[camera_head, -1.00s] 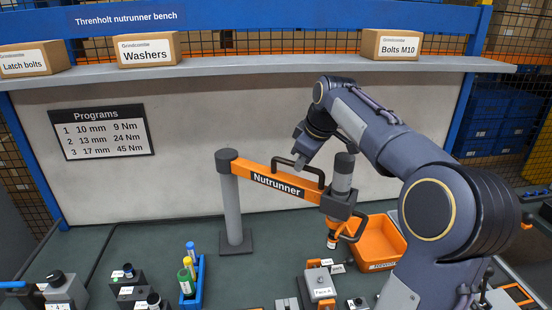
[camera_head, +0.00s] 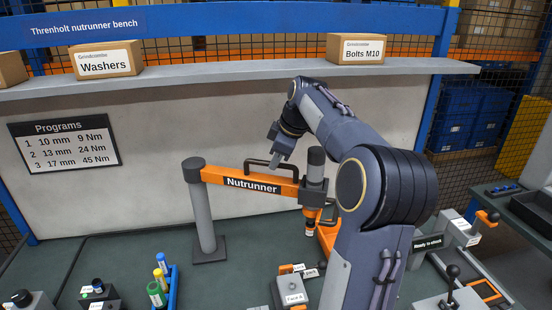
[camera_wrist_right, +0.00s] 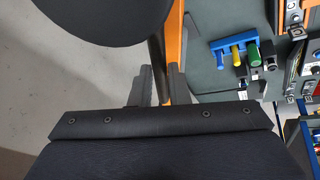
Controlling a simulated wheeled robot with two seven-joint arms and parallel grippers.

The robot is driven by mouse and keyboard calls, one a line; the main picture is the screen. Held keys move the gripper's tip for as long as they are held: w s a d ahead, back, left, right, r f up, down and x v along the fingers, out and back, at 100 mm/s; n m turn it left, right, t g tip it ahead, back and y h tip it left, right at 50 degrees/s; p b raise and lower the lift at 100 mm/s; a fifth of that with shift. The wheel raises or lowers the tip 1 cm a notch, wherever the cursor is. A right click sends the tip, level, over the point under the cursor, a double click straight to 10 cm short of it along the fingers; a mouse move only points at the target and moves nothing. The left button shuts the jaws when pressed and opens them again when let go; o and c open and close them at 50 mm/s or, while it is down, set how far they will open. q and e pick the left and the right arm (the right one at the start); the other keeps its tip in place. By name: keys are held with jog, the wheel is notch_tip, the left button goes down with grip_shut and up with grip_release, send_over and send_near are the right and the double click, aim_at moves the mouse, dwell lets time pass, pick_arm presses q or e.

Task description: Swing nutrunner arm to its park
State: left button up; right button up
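The nutrunner arm (camera_head: 251,182) is an orange beam labelled Nutrunner, hinged on a grey post (camera_head: 203,215) at its left. A dark tool head (camera_head: 314,188) with a grey cylinder on top is at its right end. A black loop handle (camera_head: 262,162) stands on the beam. My right gripper (camera_head: 283,153) reaches down to this handle from behind. In the right wrist view, its two dark fingers (camera_wrist_right: 160,88) lie on either side of a black bar, with orange beam beside it; they look closed on the handle. My left gripper is not in view.
A blue rack (camera_head: 173,288) of coloured markers stands front left. A small fixture (camera_head: 291,289) stands at front centre. The back panel carries a Programs sign (camera_head: 65,141); a shelf (camera_head: 230,78) with boxes runs above.

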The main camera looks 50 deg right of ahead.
jog(key=o, duration=0.4)
jog(key=v, duration=0.7)
jog(key=shift+s+r, duration=0.15)
jog(key=shift+r, duration=0.25)
notch_tip(320, 180, up, 7)
jog(key=p, duration=0.4)
dwell(0.4)
dwell(0.5)
